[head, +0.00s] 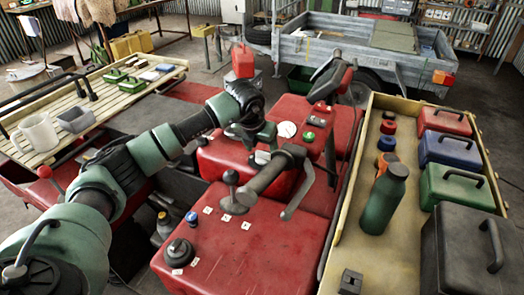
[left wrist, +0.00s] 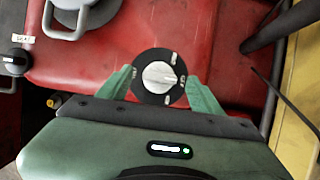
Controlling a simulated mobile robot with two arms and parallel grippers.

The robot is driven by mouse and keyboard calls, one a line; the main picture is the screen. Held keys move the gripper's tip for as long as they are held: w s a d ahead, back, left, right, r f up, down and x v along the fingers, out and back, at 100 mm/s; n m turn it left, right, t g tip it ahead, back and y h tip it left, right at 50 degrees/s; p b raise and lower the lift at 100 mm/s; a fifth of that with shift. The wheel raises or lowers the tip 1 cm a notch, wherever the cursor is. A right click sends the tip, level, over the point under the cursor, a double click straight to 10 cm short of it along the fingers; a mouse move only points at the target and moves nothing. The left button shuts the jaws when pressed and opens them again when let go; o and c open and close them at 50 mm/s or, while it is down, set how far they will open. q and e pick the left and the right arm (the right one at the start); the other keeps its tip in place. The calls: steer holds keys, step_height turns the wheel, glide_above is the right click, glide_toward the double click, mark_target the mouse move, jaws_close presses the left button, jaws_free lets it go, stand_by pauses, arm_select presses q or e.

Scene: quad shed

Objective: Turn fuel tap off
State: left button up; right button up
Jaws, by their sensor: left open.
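The fuel tap (left wrist: 160,77) shows in the left wrist view as a black round plate with a silver bar-shaped knob and white marks around its edge. It sits on the red bodywork. The knob lies roughly left to right. My left gripper (left wrist: 159,74) is open, with one green finger on each side of the tap. I cannot tell whether the fingers touch it. In the head view my left gripper (head: 262,138) is over the red quad body (head: 255,245), and I cannot make out the tap clearly there. My right gripper is not in view.
A handlebar grip (head: 268,178) with a lever and a black-knobbed stick (head: 231,185) rise close to my left arm. A yellow tray (head: 385,255) holds a green bottle (head: 383,200) and several boxes on the right. A slatted rack (head: 95,105) is at left.

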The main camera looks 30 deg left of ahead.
arm_select(q)
steer(key=b+v, duration=0.1)
steer(key=v, duration=0.5)
steer(key=shift+r, duration=0.2)
steer(key=shift+s+f, duration=0.1)
steer(key=shift+s, duration=0.1)
